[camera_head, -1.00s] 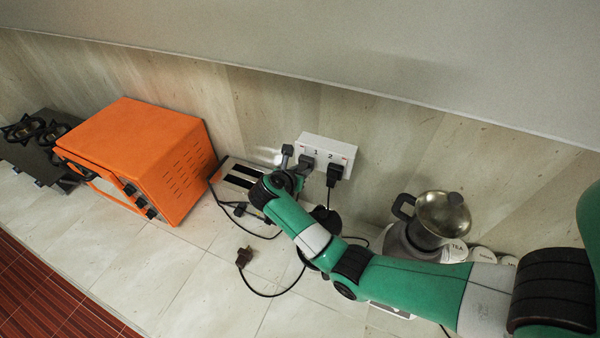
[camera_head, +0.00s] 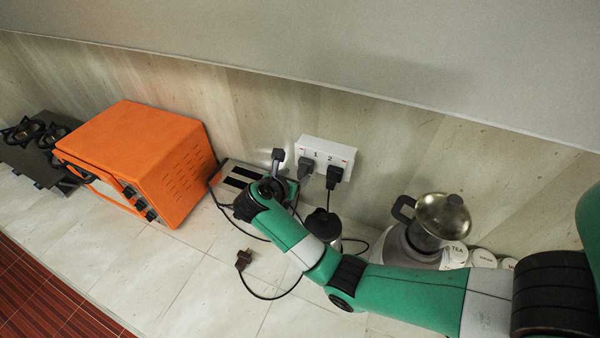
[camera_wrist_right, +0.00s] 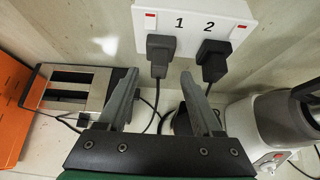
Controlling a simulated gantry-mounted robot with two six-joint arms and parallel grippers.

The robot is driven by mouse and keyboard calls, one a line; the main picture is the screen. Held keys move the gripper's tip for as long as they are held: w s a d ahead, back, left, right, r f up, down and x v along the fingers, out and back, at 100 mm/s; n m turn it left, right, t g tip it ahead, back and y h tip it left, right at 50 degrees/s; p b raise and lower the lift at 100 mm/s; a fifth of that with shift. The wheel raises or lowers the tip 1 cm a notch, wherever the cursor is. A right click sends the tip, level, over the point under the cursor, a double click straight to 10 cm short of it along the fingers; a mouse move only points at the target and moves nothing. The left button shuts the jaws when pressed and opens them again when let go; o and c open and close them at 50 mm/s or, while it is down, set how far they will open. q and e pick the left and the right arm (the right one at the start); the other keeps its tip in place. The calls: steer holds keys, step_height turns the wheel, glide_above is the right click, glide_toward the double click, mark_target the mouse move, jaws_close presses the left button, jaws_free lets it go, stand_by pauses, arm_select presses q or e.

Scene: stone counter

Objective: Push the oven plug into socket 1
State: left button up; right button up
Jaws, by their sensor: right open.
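The white socket box (camera_head: 327,153) on the wall carries the numbers 1 and 2. A grey plug (camera_head: 305,166) is at socket 1, its body against the box face; I cannot tell how deep it sits. The plug also shows in the right wrist view (camera_wrist_right: 160,53), upright with its cord hanging down. A black plug (camera_head: 333,176) is at socket 2. My right gripper (camera_wrist_right: 159,76) is open and empty, its fingers apart on either side below the grey plug, not touching it. The orange oven (camera_head: 150,150) stands at left; its cord cannot be followed fully.
A toaster (camera_head: 238,176) stands behind my right arm. A loose dark plug (camera_head: 243,259) lies on the counter with its cord. A blender or grinder (camera_head: 440,220) and canisters (camera_head: 483,258) stand at right. A gas hob (camera_head: 30,150) is far left.

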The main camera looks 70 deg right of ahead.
steer(key=v, duration=0.6)
stand_by(0.6)
